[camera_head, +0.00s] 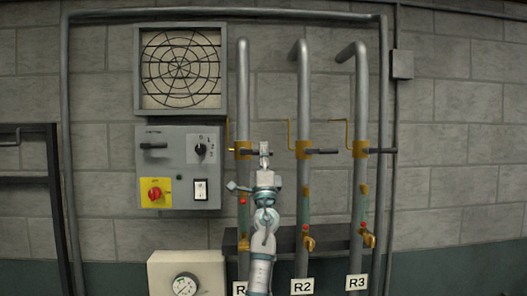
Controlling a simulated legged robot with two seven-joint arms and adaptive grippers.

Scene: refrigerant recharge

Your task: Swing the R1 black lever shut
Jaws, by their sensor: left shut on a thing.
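The R1 pipe (243,90) is the leftmost of three upright grey pipes. Its yellow valve body (244,150) carries the R1 black lever (254,155), which points right, roughly level, and is mostly hidden behind my gripper. My left gripper (264,152) comes up from below, in front of the R1 pipe, and is shut on the lever. The R1 label (239,289) is partly covered by my left arm. My right gripper is not in view.
The R2 black lever (323,152) and R3 black lever (380,150) stick out to the right close by. A control panel (178,168) and a fan grille (181,66) are on the wall to the left. A gauge box (205,265) stands below.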

